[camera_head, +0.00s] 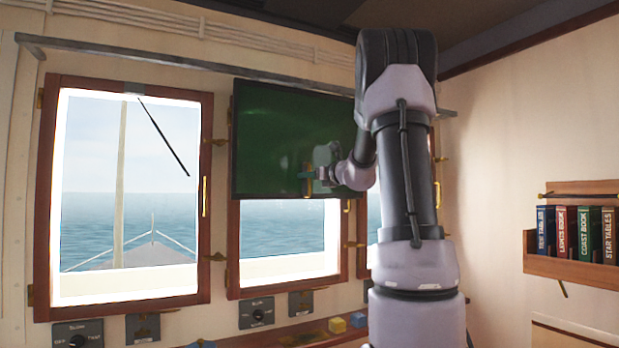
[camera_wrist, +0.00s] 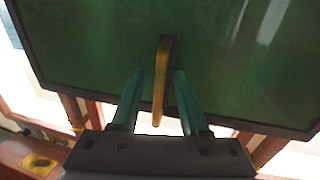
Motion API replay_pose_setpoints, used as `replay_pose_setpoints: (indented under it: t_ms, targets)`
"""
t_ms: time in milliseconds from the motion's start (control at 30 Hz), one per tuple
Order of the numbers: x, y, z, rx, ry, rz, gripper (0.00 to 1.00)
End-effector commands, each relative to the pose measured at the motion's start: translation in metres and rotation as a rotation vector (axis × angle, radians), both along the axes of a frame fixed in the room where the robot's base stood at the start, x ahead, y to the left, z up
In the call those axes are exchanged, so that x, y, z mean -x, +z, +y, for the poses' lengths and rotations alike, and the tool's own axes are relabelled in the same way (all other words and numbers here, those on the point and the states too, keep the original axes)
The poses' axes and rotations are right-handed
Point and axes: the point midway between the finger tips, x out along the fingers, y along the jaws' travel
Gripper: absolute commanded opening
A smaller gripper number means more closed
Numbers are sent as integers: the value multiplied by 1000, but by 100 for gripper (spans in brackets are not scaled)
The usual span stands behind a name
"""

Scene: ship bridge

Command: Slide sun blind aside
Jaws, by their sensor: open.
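The sun blind is a dark green panel (camera_head: 275,130) hanging from a rail in front of the upper part of the middle window. It fills most of the wrist view (camera_wrist: 90,50). A brass handle (camera_wrist: 163,80) stands on the panel near its lower edge. My gripper (camera_wrist: 157,75) is open, with one teal finger on each side of the handle. I cannot tell whether either finger touches it. In the head view my gripper (camera_head: 308,180) is at the lower right of the panel, and my arm hides the panel's right end.
The grey rail (camera_head: 180,65) runs above the windows. The left window (camera_head: 130,190) is uncovered. A right window is mostly behind my arm. A shelf of books (camera_head: 575,235) is on the right wall. Control boxes (camera_head: 257,312) and small blocks (camera_head: 337,325) sit below the windows.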

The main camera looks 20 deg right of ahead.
Motion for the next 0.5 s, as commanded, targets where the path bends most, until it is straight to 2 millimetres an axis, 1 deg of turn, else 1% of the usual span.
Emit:
replay_pose_setpoints:
  t_ms: [33, 67, 100, 133, 167, 500]
  targets:
    - [0, 0, 0, 0, 0, 0, 45]
    - [0, 0, 0, 0, 0, 0, 33]
    - [0, 0, 0, 0, 0, 0, 18]
    - [0, 0, 0, 0, 0, 0, 6]
    - [0, 0, 0, 0, 0, 0, 0]
    - [1, 0, 0, 0, 0, 0, 0]
